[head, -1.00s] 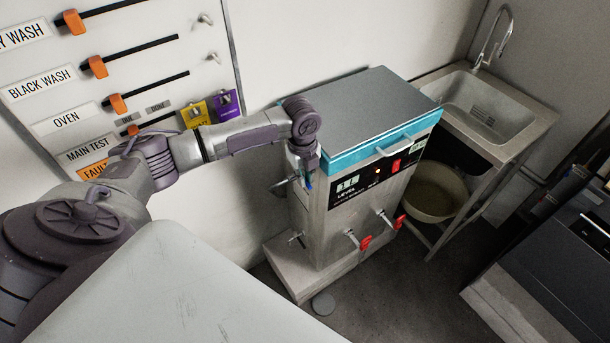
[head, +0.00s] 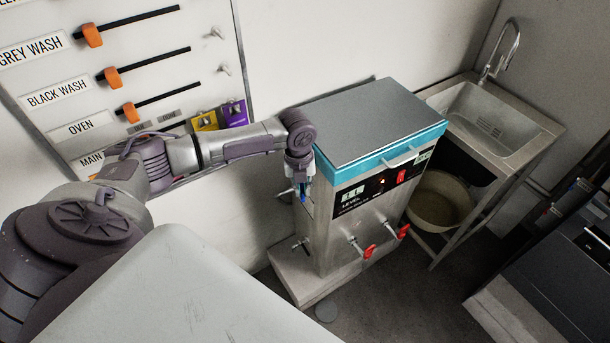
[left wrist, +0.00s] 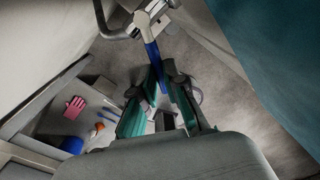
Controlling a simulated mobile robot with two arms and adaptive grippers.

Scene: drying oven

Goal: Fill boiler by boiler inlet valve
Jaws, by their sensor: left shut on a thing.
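The boiler (head: 345,225) is a steel box with a teal-edged grey lid against the wall. Its front carries a lit level display (head: 352,196). My left gripper (head: 303,189) is at the boiler's left side, pointing down. It is shut on the blue handle of the inlet valve, and a bit of the blue shows at the fingertips. In the left wrist view the blue valve handle (left wrist: 154,58) runs from a metal pipe fitting (left wrist: 142,20) down between the gripper's fingers (left wrist: 165,80). My right gripper is not in view.
Two red-handled taps (head: 369,251) stick out of the boiler's front. A sink (head: 490,118) with a bucket (head: 440,200) below stands to the right. A panel with orange sliders (head: 112,77) is on the wall at left. Some floor in front is clear.

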